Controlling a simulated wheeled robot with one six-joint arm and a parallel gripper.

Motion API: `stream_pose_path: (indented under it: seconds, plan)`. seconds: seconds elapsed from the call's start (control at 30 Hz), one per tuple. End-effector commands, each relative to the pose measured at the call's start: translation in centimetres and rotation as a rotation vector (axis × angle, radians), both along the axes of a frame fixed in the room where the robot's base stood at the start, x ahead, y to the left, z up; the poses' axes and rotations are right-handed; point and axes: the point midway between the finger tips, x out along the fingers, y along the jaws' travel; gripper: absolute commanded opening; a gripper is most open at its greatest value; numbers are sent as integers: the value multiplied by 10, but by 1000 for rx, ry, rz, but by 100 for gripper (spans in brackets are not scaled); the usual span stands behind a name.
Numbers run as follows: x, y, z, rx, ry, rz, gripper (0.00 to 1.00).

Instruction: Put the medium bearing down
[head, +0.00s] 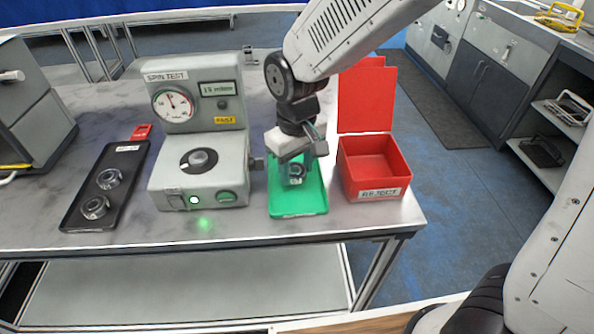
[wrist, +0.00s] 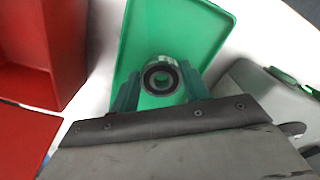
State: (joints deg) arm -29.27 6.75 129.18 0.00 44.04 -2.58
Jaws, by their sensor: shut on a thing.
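The medium bearing (head: 296,172) is a small metal ring with a dark inner ring, held between the fingers of my gripper (head: 295,168). In the wrist view the bearing (wrist: 161,77) shows face-on between the two fingertips of my gripper (wrist: 160,88). My gripper is shut on it, over the green tray (head: 300,204). The tray's green floor also fills the background behind the bearing in the wrist view (wrist: 175,30). I cannot tell whether the bearing touches the tray floor.
A red reject bin (head: 374,180) stands right of the tray. The spin test machine (head: 200,140), with a lit green lamp, stands to the left. A black tray (head: 75,211) with two bearings (head: 95,207) lies further left. The table's front edge is near the green tray.

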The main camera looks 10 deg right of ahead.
Motion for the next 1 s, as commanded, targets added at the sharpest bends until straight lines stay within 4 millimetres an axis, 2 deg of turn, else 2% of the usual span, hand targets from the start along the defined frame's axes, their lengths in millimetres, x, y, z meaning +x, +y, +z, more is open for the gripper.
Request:
stream_pose_path:
  seconds: [0.1,0.47,0.5,0.57,0.6,0.87,1.0]
  plan:
    - [0,0,-15,-1,2,0,19]
    - [0,0,-19,0,0,0,19]
    - [0,0,-20,0,0,0,49]
    - [0,0,-20,0,0,0,65]
    - [0,0,-20,0,0,0,68]
    - [0,0,-19,0,0,-1,68]
    - [0,0,-7,2,-3,-1,68]
